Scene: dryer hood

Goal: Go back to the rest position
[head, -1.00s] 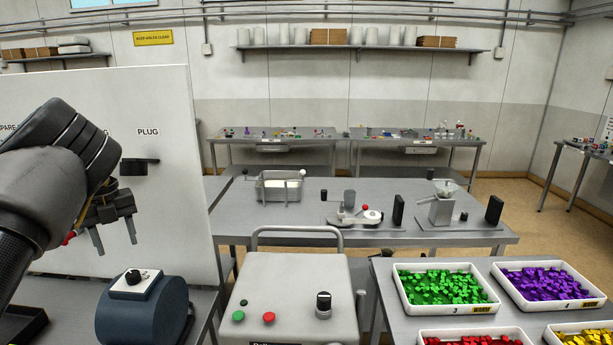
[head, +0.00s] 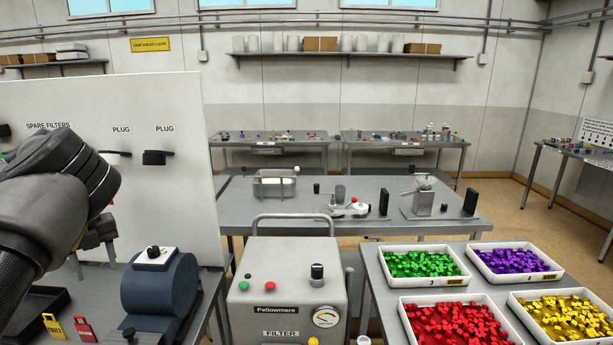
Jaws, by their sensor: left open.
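My left gripper (head: 95,258) is at the left of the head view, in front of the white board (head: 168,105) and above the left bench. Its two fingers point down and stand apart, with nothing seen between them. My left forearm and wrist hide part of the board. My right gripper is not in view.
A blue drum with a black knob (head: 160,290) stands right of my left gripper. The grey Pellowmere machine (head: 285,295) is in the middle. Trays of green (head: 420,263), purple (head: 513,262), red (head: 455,322) and yellow (head: 570,315) pieces lie at right. Yellow (head: 54,327) and red (head: 84,329) tags lie lower left.

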